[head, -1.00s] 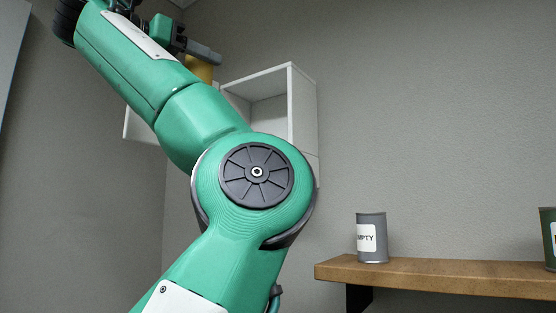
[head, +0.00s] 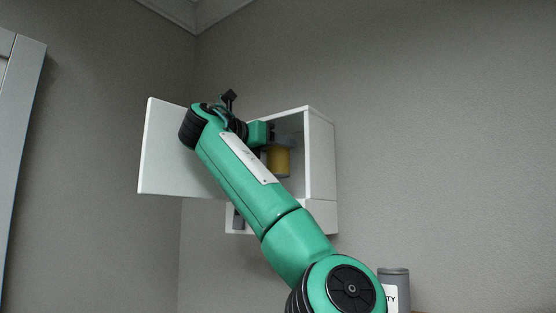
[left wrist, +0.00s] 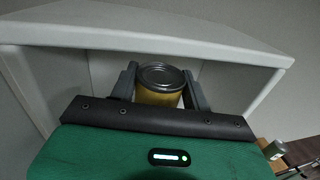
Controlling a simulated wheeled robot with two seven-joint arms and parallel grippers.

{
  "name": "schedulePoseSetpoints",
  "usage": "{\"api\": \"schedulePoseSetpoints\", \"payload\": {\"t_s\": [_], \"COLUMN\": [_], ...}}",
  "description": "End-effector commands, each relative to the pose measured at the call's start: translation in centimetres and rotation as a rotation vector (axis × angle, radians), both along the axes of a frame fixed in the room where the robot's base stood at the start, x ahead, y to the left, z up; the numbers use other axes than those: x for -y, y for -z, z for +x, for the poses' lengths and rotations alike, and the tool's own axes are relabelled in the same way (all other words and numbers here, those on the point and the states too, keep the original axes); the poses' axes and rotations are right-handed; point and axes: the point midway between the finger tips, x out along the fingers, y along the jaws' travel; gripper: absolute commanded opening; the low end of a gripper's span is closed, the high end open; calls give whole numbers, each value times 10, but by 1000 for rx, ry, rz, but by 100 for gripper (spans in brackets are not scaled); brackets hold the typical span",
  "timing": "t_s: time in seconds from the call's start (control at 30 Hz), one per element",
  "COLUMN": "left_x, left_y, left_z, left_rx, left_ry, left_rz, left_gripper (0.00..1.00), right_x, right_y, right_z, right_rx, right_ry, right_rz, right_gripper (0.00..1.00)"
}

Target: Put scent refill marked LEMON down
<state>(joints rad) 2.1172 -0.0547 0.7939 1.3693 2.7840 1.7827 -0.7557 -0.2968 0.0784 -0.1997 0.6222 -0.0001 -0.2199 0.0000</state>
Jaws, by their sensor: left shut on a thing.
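My left gripper (head: 268,148) is shut on a yellow can (head: 279,161) with a grey metal lid, the scent refill. The can is upright at the open front of a white wall cabinet (head: 321,160). In the left wrist view, the can (left wrist: 160,90) stands between the two fingers of the gripper (left wrist: 162,82), within the cabinet's opening (left wrist: 150,32). No LEMON marking is readable from here. Whether the can's base touches the cabinet floor is hidden. My right gripper is not in view.
The cabinet's white door (head: 163,155) stands open at the left. A lower white section (head: 322,214) is under the compartment. A grey can (head: 395,288) with a partly hidden label stands at the lower right. The wall to the right is bare.

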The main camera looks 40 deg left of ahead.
Motion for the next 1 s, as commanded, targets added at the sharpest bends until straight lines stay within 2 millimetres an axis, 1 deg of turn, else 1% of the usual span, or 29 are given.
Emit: {"api": "schedulePoseSetpoints", "payload": {"t_s": [0.1, 0.33, 0.5, 0.57, 0.63, 1.0], "left_x": [0, 1, 1, 1, 0, 1], "left_y": [11, 24, 46, 47, 50, 56], "left_z": [0, 0, 0, 2, 2, 3], "left_rx": [0, 1, 0, -1, -1, 0], "left_ry": [-1, 0, -2, 0, 0, 0], "left_rz": [0, 0, -1, 0, 0, 1], "left_gripper": [15, 15, 15, 15, 15, 15], "right_x": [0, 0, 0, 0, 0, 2], "right_y": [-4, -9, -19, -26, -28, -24], "right_z": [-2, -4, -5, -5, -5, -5], "right_rx": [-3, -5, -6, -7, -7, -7], "right_ry": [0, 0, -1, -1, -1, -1], "right_rz": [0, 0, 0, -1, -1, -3], "right_gripper": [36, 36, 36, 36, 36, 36]}}
